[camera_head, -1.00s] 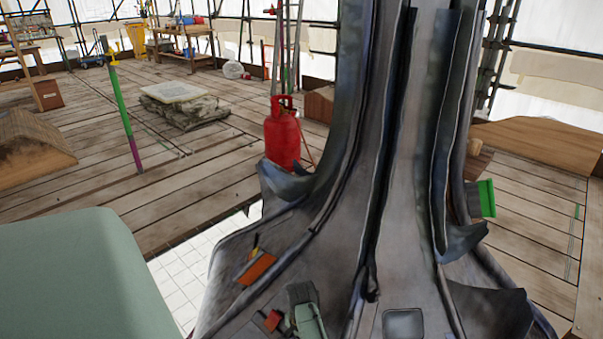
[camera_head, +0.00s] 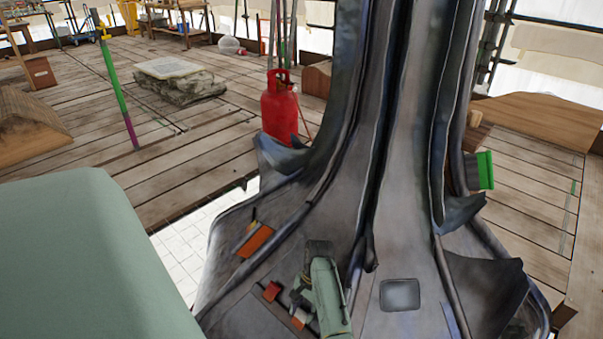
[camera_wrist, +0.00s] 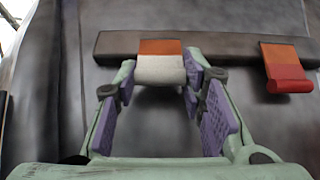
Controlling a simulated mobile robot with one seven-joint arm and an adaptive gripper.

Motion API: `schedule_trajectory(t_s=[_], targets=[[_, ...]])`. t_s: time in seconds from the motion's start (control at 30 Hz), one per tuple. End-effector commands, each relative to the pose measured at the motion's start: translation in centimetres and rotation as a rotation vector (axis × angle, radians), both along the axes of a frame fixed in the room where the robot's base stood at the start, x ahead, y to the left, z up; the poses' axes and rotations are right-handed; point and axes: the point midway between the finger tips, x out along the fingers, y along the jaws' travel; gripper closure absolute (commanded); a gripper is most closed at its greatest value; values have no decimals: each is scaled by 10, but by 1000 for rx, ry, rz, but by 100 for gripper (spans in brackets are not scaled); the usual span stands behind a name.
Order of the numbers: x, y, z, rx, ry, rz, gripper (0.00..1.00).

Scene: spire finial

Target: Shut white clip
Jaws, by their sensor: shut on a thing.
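The white clip (camera_wrist: 160,70) has an orange upper part and a rounded white lower part, and sits on a dark bar (camera_wrist: 220,46) in the wrist view. My gripper (camera_wrist: 159,75) is shut on it, with one fingertip at each side of the white part. The purple finger pads stand apart with the clip's width between them. In the head view the white clip (camera_head: 299,319) shows small beside my green arm, partly hidden by it.
A red clip (camera_wrist: 287,78) with an orange upper part is right of my gripper on the bar; it also shows in the head view (camera_head: 271,291). An orange piece (camera_head: 255,240) lies farther up the grey metal. Upright grey metal folds (camera_head: 375,180) rise close by.

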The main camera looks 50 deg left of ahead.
Motion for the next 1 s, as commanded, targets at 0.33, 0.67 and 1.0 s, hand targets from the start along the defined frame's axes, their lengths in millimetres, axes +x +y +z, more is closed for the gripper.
schedule_trajectory(t_s=[0.33,0.67,1.0], targets=[[1,0,0,-1,2,-2,60],[0,0,0,0,2,-1,43],[3,1,9,1,2,-1,43]])
